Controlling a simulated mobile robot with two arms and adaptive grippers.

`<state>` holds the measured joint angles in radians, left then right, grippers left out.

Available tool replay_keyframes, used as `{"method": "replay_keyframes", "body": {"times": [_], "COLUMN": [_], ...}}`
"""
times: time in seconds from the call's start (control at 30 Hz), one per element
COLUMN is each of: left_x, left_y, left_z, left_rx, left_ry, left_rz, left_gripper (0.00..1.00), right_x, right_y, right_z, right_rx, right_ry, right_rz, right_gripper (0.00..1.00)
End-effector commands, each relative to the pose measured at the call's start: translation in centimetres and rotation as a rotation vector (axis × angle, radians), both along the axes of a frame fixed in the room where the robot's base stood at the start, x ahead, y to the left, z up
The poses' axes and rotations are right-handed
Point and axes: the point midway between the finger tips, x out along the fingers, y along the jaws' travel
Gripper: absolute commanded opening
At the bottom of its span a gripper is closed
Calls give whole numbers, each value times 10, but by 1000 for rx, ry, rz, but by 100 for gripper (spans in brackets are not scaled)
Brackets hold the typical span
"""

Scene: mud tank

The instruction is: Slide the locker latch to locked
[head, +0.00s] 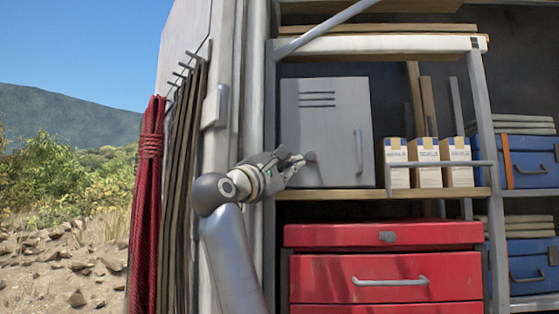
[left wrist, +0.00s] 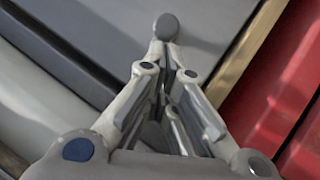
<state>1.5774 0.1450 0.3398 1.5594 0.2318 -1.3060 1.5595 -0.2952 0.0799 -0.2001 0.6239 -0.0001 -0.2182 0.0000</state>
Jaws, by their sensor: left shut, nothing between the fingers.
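The grey locker (head: 325,110) stands on the shelf with its door closed; it has slots near the top and a vertical handle (head: 358,150) at right. A small round grey latch knob (head: 310,156) sits low on the door's left part. My left gripper (head: 301,161) is shut and empty, its tips right beside the knob. In the left wrist view the knob (left wrist: 166,26) shows directly past the fingertips (left wrist: 162,50); I cannot tell whether they touch. The latch's track is not clearly visible. My right gripper is out of view.
White-and-yellow boxes (head: 426,163) stand right of the locker behind a rail (head: 440,164). A red drawer chest (head: 385,268) is below the shelf (head: 340,194). A metal post (head: 270,90) rises just left of the locker. Blue cases (head: 531,162) are at far right.

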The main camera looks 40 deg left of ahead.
Motion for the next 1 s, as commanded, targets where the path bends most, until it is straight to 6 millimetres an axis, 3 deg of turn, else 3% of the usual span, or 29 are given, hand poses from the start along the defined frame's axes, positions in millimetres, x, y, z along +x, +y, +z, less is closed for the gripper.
{"method": "replay_keyframes", "body": {"times": [0.47, 0.8, 1.0], "left_x": [8, 31, 32], "left_y": [-1, -39, -40], "left_z": [1, 1, 1], "left_rx": [0, 0, 0], "left_ry": [1, 2, 1], "left_rz": [0, -2, 0], "left_gripper": [0, 0, 0], "right_x": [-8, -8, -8], "right_y": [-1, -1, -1], "right_z": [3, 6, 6], "right_rx": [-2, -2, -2], "right_ry": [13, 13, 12], "right_rz": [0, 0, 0], "right_gripper": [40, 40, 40]}}
